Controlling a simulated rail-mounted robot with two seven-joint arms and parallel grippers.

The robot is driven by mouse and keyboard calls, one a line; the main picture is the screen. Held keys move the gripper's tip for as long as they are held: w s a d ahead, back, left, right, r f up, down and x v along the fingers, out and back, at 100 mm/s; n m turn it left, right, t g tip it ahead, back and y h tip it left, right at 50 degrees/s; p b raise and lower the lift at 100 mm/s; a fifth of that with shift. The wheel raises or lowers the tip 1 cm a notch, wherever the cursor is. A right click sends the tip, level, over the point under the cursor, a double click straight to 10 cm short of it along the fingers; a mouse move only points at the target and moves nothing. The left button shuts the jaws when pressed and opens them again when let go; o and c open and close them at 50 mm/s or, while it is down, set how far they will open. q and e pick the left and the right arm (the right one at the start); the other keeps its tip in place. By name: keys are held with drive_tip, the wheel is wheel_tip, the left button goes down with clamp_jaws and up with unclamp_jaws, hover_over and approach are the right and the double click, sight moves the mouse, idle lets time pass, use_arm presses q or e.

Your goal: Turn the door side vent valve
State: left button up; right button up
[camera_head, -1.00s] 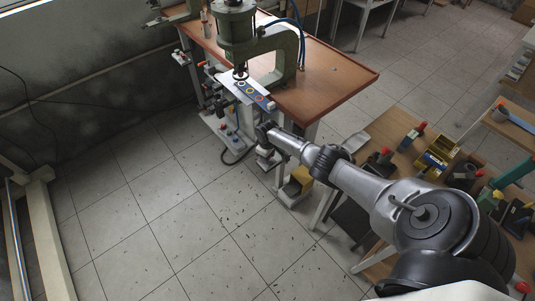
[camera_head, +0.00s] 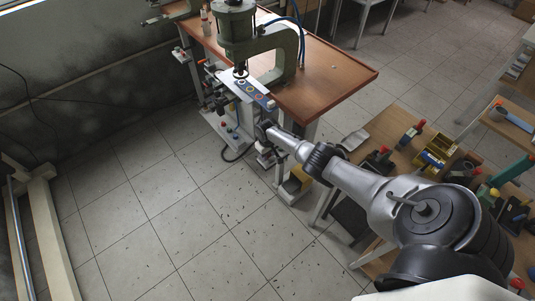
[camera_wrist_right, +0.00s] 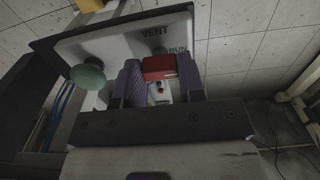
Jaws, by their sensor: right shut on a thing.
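In the right wrist view, a white panel (camera_wrist_right: 115,47) carries the printed words VENT and RUN. A red valve handle (camera_wrist_right: 160,67) sits just below these words, close to RUN. My right gripper (camera_wrist_right: 160,80) has its two ridged fingers on either side of the red handle and is shut on it. The valve's body behind the handle is mostly hidden. In the head view, my right gripper (camera_head: 264,132) is small and dark at the press table's near side, and the handle cannot be made out there. My left gripper is not in view.
A green round knob (camera_wrist_right: 87,77) stands on the panel left of the fingers. The green press (camera_head: 285,50) stands on the brown table (camera_head: 325,85), with a button strip (camera_head: 254,91) at its front edge. A bench with tools (camera_head: 405,145) lies right of my arm.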

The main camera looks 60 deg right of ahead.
drive_tip(key=o, duration=0.9)
drive_tip(key=shift+o, duration=0.2)
drive_tip(key=shift+r, duration=0.1)
drive_tip(key=shift+r+p, duration=0.3)
wheel_tip(320, 180, up, 13)
drive_tip(key=p, duration=0.4)
drive_tip(key=shift+p, duration=0.4)
